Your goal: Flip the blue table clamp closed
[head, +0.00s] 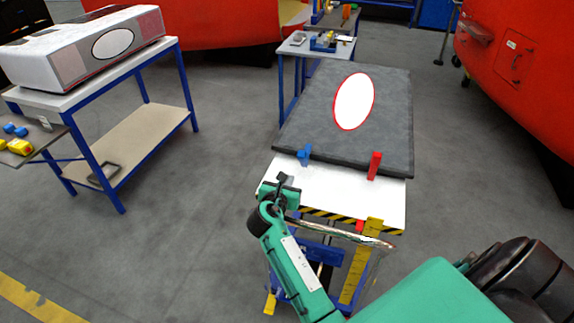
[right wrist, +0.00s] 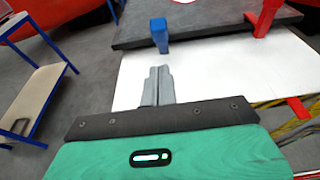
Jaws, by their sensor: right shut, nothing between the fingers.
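The blue clamp (head: 304,155) stands upright at the left of the near edge of the dark grey panel (head: 395,110). In the right wrist view the blue clamp (right wrist: 159,33) shows just beyond my fingertips, with a gap of white table top between. My right gripper (head: 283,177) is shut and empty, near the left front corner of the white table (head: 345,195). Its fingers (right wrist: 157,72) lie side by side and point toward the blue clamp. My left gripper is not in view.
A red clamp (head: 374,165) stands on the same panel edge, to the right. A white oval with a red rim (head: 354,101) is on the panel. A blue-framed table (head: 120,100) with a large white part stands left. Floor between the tables is clear.

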